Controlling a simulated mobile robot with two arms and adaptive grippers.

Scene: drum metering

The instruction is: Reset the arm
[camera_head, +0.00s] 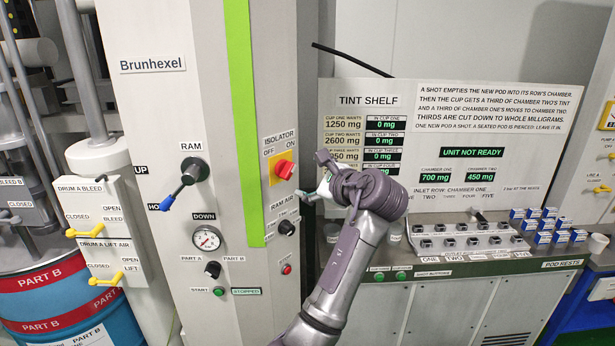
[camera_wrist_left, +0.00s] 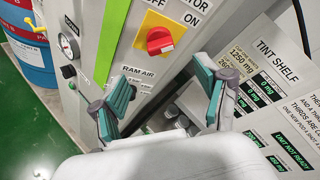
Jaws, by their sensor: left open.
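My left gripper (camera_head: 318,186) is raised in front of the machine column, close to the red isolator knob (camera_head: 284,169) on its yellow plate. In the left wrist view the gripper (camera_wrist_left: 162,112) is open, with its teal-padded fingers apart and nothing between them. The isolator knob (camera_wrist_left: 160,41) shows there beyond the fingers, and no contact is visible. My left arm (camera_head: 345,270) rises from the bottom of the head view and hides part of the tint shelf's lower left. My right gripper is in neither view.
The tint shelf board (camera_head: 450,130) stands at the right, reading "UNIT NOT READY". Below it are an inlet row (camera_head: 460,238) and blue-and-white pods (camera_head: 540,228). The blue ram lever (camera_head: 184,182) and pressure gauge (camera_head: 207,238) are on the column; drums (camera_head: 60,300) stand at the left.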

